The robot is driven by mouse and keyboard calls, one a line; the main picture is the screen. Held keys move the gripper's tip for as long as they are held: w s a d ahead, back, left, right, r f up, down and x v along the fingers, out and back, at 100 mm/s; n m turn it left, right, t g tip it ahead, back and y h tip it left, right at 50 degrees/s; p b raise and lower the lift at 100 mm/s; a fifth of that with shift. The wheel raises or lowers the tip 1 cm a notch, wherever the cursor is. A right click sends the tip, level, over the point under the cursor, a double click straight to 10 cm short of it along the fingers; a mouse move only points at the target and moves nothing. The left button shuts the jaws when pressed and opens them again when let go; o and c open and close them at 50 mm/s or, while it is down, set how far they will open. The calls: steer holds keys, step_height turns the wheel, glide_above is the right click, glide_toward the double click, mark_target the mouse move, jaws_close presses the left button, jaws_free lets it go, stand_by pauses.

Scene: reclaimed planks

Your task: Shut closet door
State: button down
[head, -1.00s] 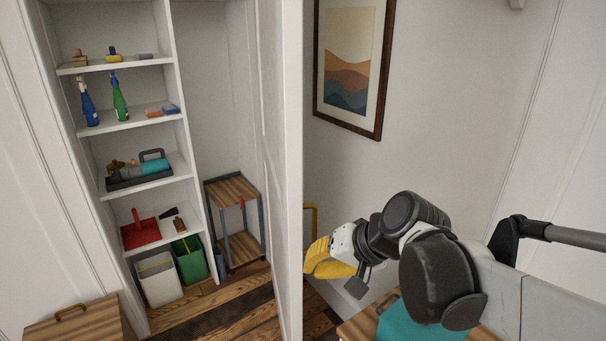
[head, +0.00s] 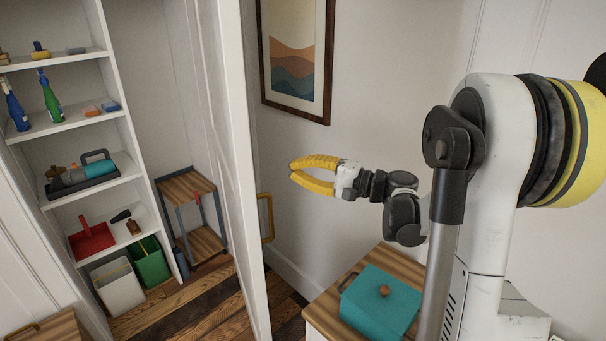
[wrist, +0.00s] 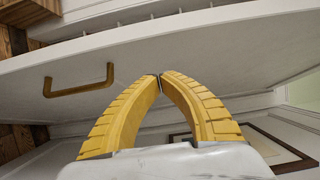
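The white closet door (head: 231,150) stands open, seen nearly edge-on in the head view, with the closet interior exposed on its left. Its yellow handle (head: 266,218) is on the right-hand face, toward my gripper. My yellow gripper (head: 291,172) is to the right of that face in the head view, its fingers shut with nothing between them. In the wrist view, the gripper tips (wrist: 159,76) meet in front of the white door panel (wrist: 200,55), and the handle (wrist: 78,85) is to their left. The fingers are apart from the handle; contact with the door cannot be told.
Closet shelves (head: 70,125) hold bottles and tools. A small wooden cart (head: 190,187) and bins (head: 148,262) stand inside on the floor. A teal box (head: 378,300) sits on a wooden-topped cabinet (head: 325,305) below my arm. A framed picture (head: 296,55) hangs on the wall behind.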

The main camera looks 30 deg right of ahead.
mark_target(235, 164)
steer(key=w+a+b, duration=0.1)
steer(key=w+a, duration=0.3)
steer(key=a, duration=0.3)
steer(key=shift+w+b, duration=0.15)
steer(key=shift+b, duration=0.25)
steer(key=shift+a, duration=0.1)
